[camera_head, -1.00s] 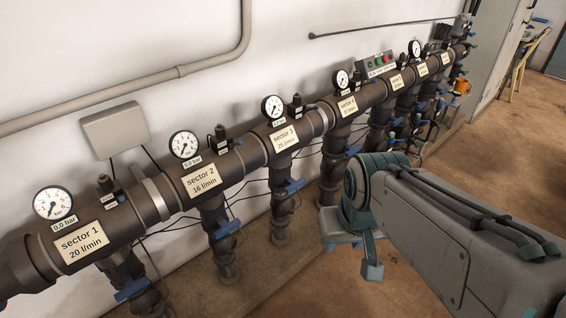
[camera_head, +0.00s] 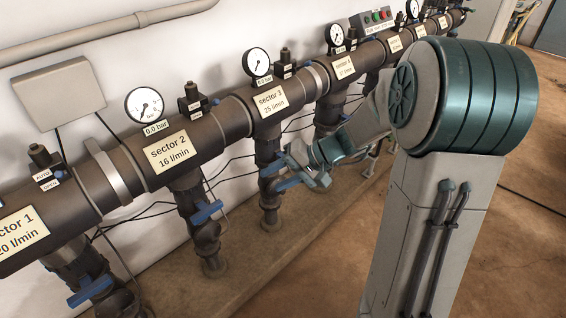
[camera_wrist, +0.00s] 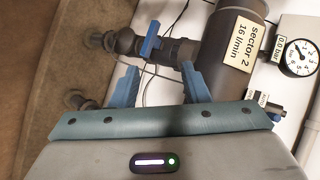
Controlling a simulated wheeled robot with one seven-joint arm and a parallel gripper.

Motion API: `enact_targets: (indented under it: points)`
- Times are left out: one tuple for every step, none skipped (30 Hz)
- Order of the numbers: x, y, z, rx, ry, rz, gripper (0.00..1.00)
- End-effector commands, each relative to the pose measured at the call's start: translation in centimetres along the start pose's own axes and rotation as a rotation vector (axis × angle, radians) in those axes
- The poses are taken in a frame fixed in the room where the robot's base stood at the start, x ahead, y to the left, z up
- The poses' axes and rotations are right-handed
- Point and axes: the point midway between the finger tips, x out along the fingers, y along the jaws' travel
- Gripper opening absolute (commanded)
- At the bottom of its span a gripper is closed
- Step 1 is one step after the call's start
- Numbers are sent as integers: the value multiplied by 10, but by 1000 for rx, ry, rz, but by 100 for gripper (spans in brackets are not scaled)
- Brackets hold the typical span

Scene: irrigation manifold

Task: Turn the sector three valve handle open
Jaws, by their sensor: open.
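The "sector 3" label (camera_head: 270,101) marks the third outlet in the head view. The sector three handle cannot be made out in the wrist view.
The sector 2 valve handle (camera_head: 207,212) is to the left and the sector 1 handle (camera_head: 90,290) at the lower left. The manifold pipe (camera_head: 222,124) runs along the wall above, with gauges (camera_head: 257,62). Thin cables hang behind the risers.

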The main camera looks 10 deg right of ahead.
Motion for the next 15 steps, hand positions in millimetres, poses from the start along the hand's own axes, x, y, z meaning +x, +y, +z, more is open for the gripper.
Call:
enact_targets:
  points:
    - [19,26,-20,30,30,-71,42]
    - [23,34,-32,42,54,-113,42]
    - [30,46,-49,57,88,-168,42]
    - [34,55,-61,68,115,-209,42]
    - [38,64,-73,79,146,-249,42]
    - [42,79,-90,94,190,-299,42]
    - [45,90,-102,105,226,-335,42]
    - [47,101,-114,116,262,-371,42]
    - [49,117,-130,131,313,-415,42]
    - [50,130,-141,143,351,-444,42]
    - [51,142,-152,152,390,-471,42]
    - [51,158,-164,166,439,-504,42]
    - [51,169,-173,175,476,-525,42]
    - [50,179,-181,184,510,-543,42]
    - [49,192,-190,195,552,-564,42]
